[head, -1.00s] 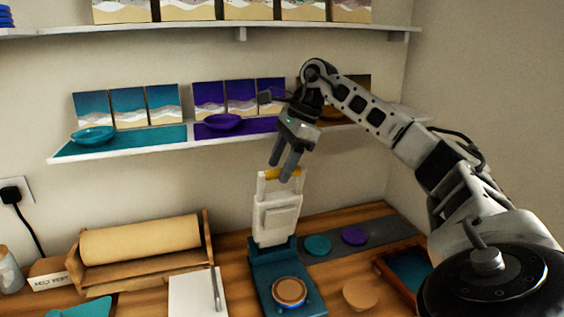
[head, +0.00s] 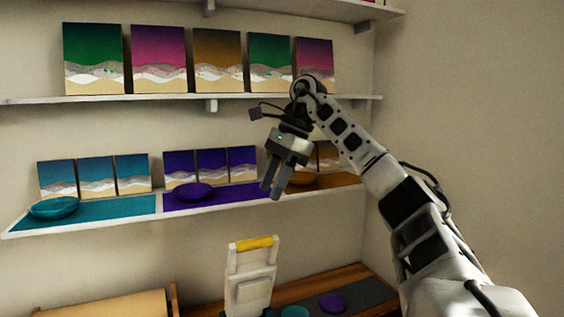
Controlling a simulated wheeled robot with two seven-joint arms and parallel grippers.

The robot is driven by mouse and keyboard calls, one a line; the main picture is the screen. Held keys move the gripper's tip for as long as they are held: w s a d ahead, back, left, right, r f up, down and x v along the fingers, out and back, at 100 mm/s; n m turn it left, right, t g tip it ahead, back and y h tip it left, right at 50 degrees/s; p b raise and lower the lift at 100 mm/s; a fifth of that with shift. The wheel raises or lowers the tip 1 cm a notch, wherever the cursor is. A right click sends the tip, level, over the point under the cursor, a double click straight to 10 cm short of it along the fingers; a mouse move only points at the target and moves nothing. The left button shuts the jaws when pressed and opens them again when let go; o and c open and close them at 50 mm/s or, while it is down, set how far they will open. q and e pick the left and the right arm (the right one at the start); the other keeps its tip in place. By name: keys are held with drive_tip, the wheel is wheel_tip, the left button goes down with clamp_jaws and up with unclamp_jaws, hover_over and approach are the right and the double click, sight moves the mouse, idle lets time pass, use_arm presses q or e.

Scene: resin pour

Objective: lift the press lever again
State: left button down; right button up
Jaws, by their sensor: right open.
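The press lever is the upright white frame (head: 250,283) with a yellow grip bar (head: 254,243) across its top, at the bottom middle of the head view. It stands raised. The teal press base below it is out of the picture. My right gripper (head: 272,190) is open and empty, pointing down, above and slightly right of the yellow bar, with a clear gap between them. My left gripper is not in view.
A shelf holds a teal dish (head: 54,207), a purple dish (head: 190,191) and an orange dish (head: 300,179) before small pictures, close behind my gripper. Teal (head: 295,312) and purple (head: 333,302) discs lie on a dark strip. A paper roll (head: 110,304) is lower left.

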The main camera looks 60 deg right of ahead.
drive_tip(key=shift+v, duration=2.3)
drive_tip(key=shift+a, duration=0.1)
